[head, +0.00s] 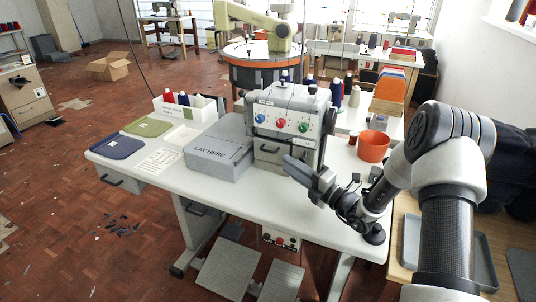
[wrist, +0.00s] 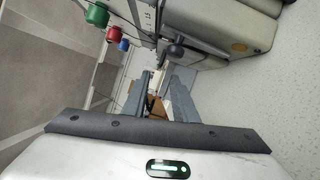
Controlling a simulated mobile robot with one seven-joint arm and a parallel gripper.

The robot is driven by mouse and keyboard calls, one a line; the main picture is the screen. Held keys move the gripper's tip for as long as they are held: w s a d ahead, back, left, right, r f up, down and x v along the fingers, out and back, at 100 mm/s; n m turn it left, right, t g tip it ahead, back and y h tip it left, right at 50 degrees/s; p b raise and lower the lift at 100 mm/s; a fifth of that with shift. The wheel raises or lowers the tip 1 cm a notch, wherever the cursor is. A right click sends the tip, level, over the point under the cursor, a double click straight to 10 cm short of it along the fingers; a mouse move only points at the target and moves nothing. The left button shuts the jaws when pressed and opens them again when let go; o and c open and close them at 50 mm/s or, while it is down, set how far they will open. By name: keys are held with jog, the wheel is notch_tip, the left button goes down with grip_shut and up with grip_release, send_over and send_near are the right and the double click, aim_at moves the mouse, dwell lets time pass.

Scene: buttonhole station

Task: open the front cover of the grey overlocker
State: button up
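The grey overlocker (head: 290,105) stands on the white table, with blue, red and green dials across its upper front. Its front cover (head: 268,157) is the lower grey panel with a dark bar across it; it looks shut. My gripper (head: 291,166) is in front of the cover's right part and hides some of it; contact cannot be told. In the wrist view, my gripper's two fingers (wrist: 160,92) stand apart with nothing visibly held. The overlocker (wrist: 220,18) is at the top there, with its dials at upper left and a dark round knob (wrist: 175,48) just beyond the fingers.
A grey box marked "LAY HERE" (head: 219,155) stands left of the overlocker. An orange pot (head: 373,146) is to its right, near thread cones (head: 337,93). Folded blue cloth (head: 118,147) and green cloth (head: 147,127) lie at the table's left end. The front right tabletop has free room.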

aim_at(268, 151)
jog(key=b+x, duration=0.1)
jog(key=x, duration=0.9)
jog(key=shift+w+a+b, duration=0.15)
jog(key=shift+b, duration=0.15)
jog(key=shift+r, duration=0.1)
grip_shut()
